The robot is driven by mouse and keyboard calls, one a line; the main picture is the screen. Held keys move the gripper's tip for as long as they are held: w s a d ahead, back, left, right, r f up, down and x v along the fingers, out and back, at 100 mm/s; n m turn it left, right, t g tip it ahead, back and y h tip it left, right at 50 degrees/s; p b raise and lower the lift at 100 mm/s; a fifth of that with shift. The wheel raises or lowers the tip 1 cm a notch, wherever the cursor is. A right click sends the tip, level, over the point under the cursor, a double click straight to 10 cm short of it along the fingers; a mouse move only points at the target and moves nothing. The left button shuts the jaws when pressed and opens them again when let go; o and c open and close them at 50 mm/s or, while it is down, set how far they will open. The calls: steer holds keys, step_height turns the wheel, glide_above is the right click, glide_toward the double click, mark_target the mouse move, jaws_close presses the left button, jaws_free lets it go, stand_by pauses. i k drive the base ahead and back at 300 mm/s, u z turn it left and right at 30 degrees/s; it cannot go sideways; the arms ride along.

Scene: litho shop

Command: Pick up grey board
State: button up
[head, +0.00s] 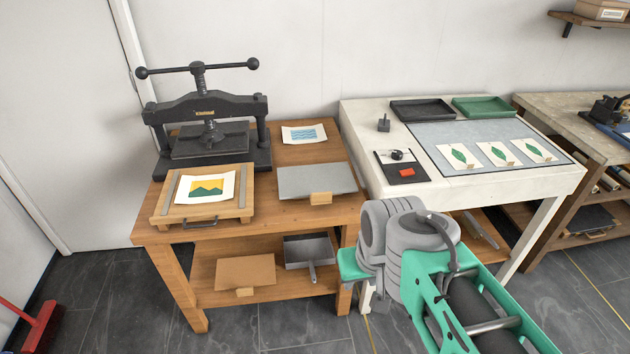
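The grey board (312,178) lies flat on the right part of the wooden table's top, beside the press tray. A small wooden block (321,198) sits at its front edge. My arm reaches in from the lower right, in front of the gap between the wooden table and the white table. Its grey joint is nearest the grey board, below and to the right of it. My gripper's fingers do not show, so I cannot see whether they hold anything.
A black press (207,125) stands at the back left of the wooden table (300,215), with a wooden tray (163,207) in front. A blue print (304,134) lies behind the board. The lower shelf holds a brown board (245,271) and a grey pan (308,250).

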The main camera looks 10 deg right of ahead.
mark_target(318, 182)
steer(key=u, duration=0.45)
steer(key=i, duration=1.1)
steer(key=u, duration=1.3)
steer(key=i, duration=0.25)
steer(key=u, duration=0.2)
